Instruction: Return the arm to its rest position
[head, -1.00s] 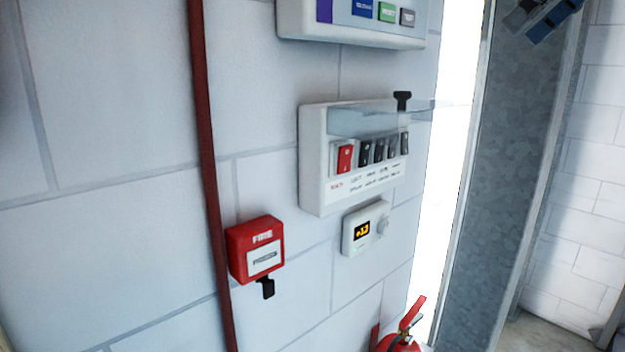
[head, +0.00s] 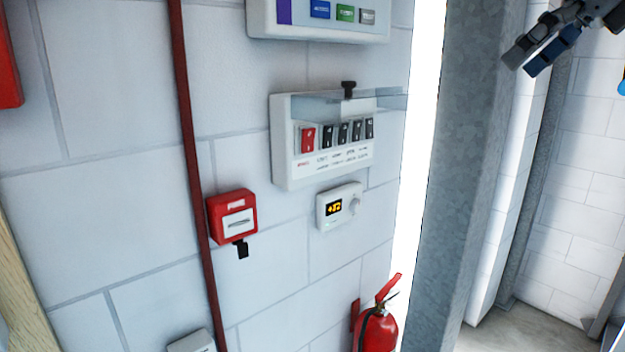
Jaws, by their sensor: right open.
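My right gripper (head: 541,53) shows at the top right of the head view, with dark, blue-grey fingers pointing down and to the left. It is open, with nothing between its fingers. It appears in front of the grey metal column and the far white wall, apart from the wall units. The rest of the right arm is cut off by the frame edge. My left gripper is not in view.
The white wall carries a breaker box (head: 283,165) with its clear cover raised, a thermostat (head: 340,206), a red fire call point (head: 232,217) and a button panel (head: 318,32). A red extinguisher (head: 376,331) stands below. A grey column (head: 465,180) rises at right.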

